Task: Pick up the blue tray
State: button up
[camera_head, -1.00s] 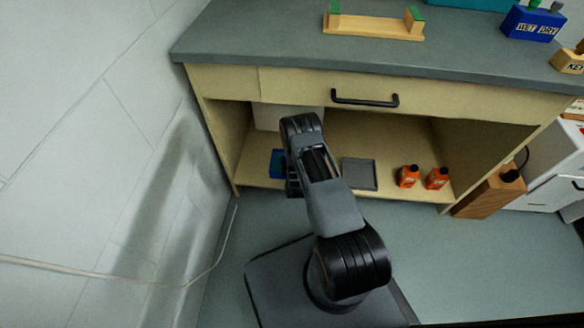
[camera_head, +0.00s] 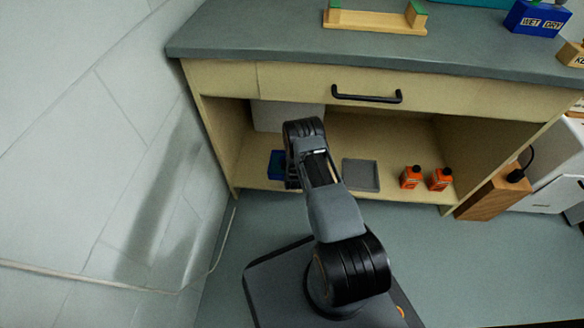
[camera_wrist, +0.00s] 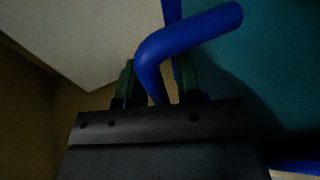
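The blue tray (camera_head: 276,165) is on the low shelf under the bench, at the left, and my arm hides part of it. In the wrist view a thick, bent blue handle (camera_wrist: 190,32) crosses the picture beside a teal surface. My gripper (camera_wrist: 157,70) has its two dark green fingers on either side of the lower part of this handle. I cannot tell whether they press on it. In the head view my gripper is hidden behind my own arm.
A grey tray (camera_head: 361,175) lies on the shelf to the right, then two orange bottles (camera_head: 411,178) (camera_head: 440,180). A white box (camera_head: 285,117) stands behind. The bench drawer (camera_head: 420,88) overhangs the shelf. A wall is at the left.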

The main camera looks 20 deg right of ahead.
grip_shut()
dwell(1.1)
